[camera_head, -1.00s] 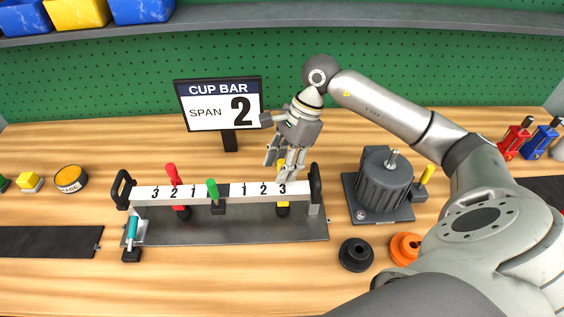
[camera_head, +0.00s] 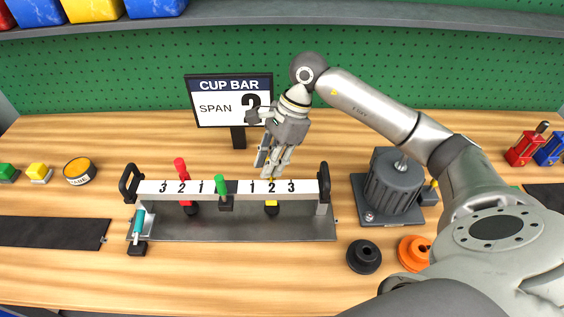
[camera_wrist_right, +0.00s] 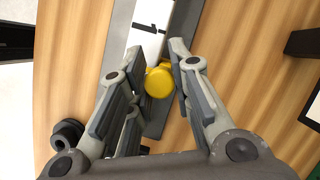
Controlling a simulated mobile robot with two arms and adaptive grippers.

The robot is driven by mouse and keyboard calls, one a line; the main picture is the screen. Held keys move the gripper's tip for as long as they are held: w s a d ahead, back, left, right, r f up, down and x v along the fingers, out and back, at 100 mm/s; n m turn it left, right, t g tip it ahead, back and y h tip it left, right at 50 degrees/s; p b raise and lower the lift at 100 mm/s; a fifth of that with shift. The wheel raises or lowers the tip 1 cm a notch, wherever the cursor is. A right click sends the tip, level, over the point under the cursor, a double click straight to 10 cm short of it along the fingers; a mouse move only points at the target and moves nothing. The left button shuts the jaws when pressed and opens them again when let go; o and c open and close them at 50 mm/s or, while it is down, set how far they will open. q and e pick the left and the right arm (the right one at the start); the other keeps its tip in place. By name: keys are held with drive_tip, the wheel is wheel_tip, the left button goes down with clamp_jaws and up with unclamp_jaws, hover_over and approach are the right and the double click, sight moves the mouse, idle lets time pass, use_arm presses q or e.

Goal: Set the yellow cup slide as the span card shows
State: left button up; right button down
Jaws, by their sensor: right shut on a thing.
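The span card (camera_head: 225,100) reads "CUP BAR, SPAN"; its numeral is partly covered by my gripper now, but read 2 in the earlier frame. The white cup bar (camera_head: 238,188) is marked 3 2 1 on the left and 1 2 3 on the right. The yellow cup slide (camera_head: 271,209) shows below the bar, under the right-hand 2. My right gripper (camera_head: 273,175) is above and behind the bar, shut on the slide's yellow knob. In the right wrist view the round yellow knob (camera_wrist_right: 159,82) sits between the fingers. My left gripper is not in view.
A red slide (camera_head: 181,168) stands near the left 2, and a green-handled post (camera_head: 221,187) at the bar's middle. Black end handles (camera_head: 324,184) rise at the bar's ends. A grey motor-like unit (camera_head: 393,185) stands right of the bar. Black (camera_head: 364,257) and orange cups lie in front.

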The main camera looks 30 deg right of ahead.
drive_tip(key=shift+d, duration=0.15)
drive_tip(key=c, duration=1.3)
unclamp_jaws()
drive_tip(key=shift+r, duration=0.1)
drive_tip(key=v, duration=1.2)
